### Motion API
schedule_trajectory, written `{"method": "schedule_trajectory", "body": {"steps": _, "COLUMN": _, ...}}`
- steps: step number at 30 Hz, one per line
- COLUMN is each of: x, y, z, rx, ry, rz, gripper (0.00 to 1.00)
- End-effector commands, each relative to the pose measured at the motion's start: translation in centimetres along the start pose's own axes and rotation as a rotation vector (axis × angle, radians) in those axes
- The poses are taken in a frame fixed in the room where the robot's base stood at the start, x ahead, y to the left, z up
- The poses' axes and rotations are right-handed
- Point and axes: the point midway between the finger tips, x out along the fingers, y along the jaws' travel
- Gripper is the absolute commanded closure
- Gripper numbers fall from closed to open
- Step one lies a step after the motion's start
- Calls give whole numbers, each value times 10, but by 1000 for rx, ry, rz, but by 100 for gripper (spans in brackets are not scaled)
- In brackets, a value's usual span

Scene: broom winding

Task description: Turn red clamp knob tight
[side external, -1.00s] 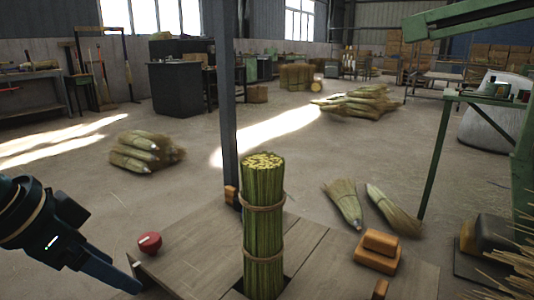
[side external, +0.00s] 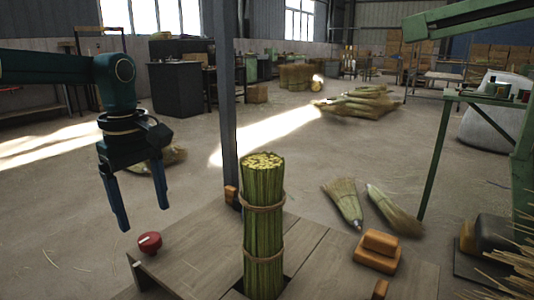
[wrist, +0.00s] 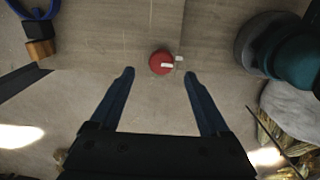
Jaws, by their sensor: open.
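The red clamp knob (side external: 149,242) is at the left corner of the wooden bench (side external: 190,258), with a white mark on its top. It also shows in the wrist view as a red disc (wrist: 161,62) with a white bar. My gripper (side external: 143,212) is open and empty, pointing down above the knob. In the wrist view my two blue fingers (wrist: 160,76) are spread apart, and the knob lies just beyond their tips, roughly centred between them. The fingers do not appear to touch it.
An upright tied bundle of green stalks (side external: 263,225) stands in the bench to the right of the knob. A grey post (side external: 228,110) rises behind it. An orange-brown block (side external: 380,244) sits at the bench's right side. The air around the knob is clear.

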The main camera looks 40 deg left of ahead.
Motion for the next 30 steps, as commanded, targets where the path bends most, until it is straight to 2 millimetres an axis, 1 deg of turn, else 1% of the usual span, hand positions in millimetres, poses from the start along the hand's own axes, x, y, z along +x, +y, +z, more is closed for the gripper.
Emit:
{"method": "schedule_trajectory", "body": {"steps": 5, "x": 14, "y": -1, "z": -4, "rx": -14, "ry": -8, "rz": -28, "gripper": 20}}
{"method": "schedule_trajectory", "body": {"steps": 15, "x": 51, "y": -2, "z": -3, "rx": -11, "ry": -8, "rz": -28, "gripper": 20}}
{"method": "schedule_trajectory", "body": {"steps": 19, "x": 57, "y": -2, "z": -3, "rx": -11, "ry": -7, "rz": -25, "gripper": 20}}
{"method": "schedule_trajectory", "body": {"steps": 26, "x": 58, "y": -2, "z": -3, "rx": -11, "ry": -6, "rz": -23, "gripper": 20}}
{"method": "schedule_trajectory", "body": {"steps": 27, "x": 58, "y": -2, "z": -3, "rx": -11, "ry": -6, "rz": -23, "gripper": 28}}
{"method": "schedule_trajectory", "body": {"steps": 28, "x": 58, "y": -2, "z": -3, "rx": -11, "ry": -6, "rz": -23, "gripper": 39}}
{"method": "schedule_trajectory", "body": {"steps": 29, "x": 58, "y": -2, "z": -3, "rx": -11, "ry": -6, "rz": -23, "gripper": 51}}
{"method": "schedule_trajectory", "body": {"steps": 30, "x": 58, "y": -2, "z": -3, "rx": -11, "ry": -6, "rz": -23, "gripper": 66}}
